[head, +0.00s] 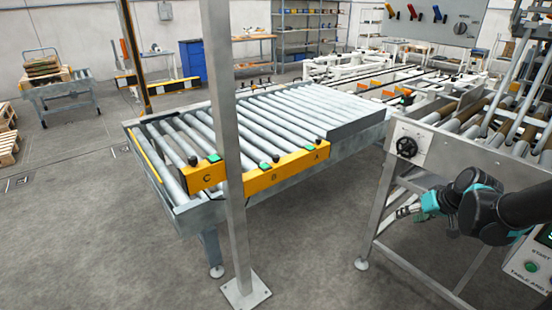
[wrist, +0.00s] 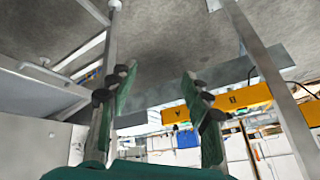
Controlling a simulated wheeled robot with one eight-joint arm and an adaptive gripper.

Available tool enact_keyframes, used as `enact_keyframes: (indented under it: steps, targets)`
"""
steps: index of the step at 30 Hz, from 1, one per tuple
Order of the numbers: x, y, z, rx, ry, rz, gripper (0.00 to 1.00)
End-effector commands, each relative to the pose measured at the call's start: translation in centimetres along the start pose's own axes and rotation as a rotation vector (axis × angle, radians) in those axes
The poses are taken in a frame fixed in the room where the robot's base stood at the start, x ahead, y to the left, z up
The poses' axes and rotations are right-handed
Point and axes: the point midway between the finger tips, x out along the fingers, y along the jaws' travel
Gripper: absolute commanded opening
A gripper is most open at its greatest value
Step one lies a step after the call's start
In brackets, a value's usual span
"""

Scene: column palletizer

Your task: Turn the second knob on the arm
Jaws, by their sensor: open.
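A yellow bar (head: 272,176) runs along the front of the roller conveyor, with the letters C, B and A on it. Small black knobs stand on it, one near C (head: 192,160), one near B (head: 275,158) and one near A (head: 317,142). I cannot tell which part the task calls the arm. My gripper (head: 408,212) is to the right of the bar, apart from it, beside the right conveyor's leg. In the wrist view my gripper (wrist: 160,85) is open and empty, and the yellow bar (wrist: 242,97) shows beyond the right finger.
A grey post (head: 228,130) stands before the bar between C and B. The right conveyor frame (head: 405,170) has a black handwheel (head: 407,147) and stands close to my gripper. A panel with coloured levers (head: 425,14) is at the back. Floor between the conveyors is clear.

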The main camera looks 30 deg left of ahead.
Motion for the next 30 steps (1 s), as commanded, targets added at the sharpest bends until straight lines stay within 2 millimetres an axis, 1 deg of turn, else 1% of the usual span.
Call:
enact_keyframes:
  steps: [5,8,11,12,15,21,27,30]
  targets:
    - [1.8,-1.6,-2.9,-0.067,0.005,-0.094,0.49]
    - [3.1,-2.9,-5.1,-0.122,0.021,-0.164,0.49]
    - [5.0,-4.6,-8.1,-0.194,0.053,-0.251,0.49]
    - [5.9,-5.4,-9.4,-0.225,0.071,-0.288,0.49]
    - [8.1,-7.5,-12.4,-0.303,0.122,-0.379,0.49]
    - [12.5,-11.8,-17.5,-0.449,0.247,-0.547,0.49]
    - [17.0,-16.0,-21.4,-0.577,0.398,-0.698,0.49]
    - [19.2,-18.1,-22.8,-0.634,0.483,-0.767,0.49]
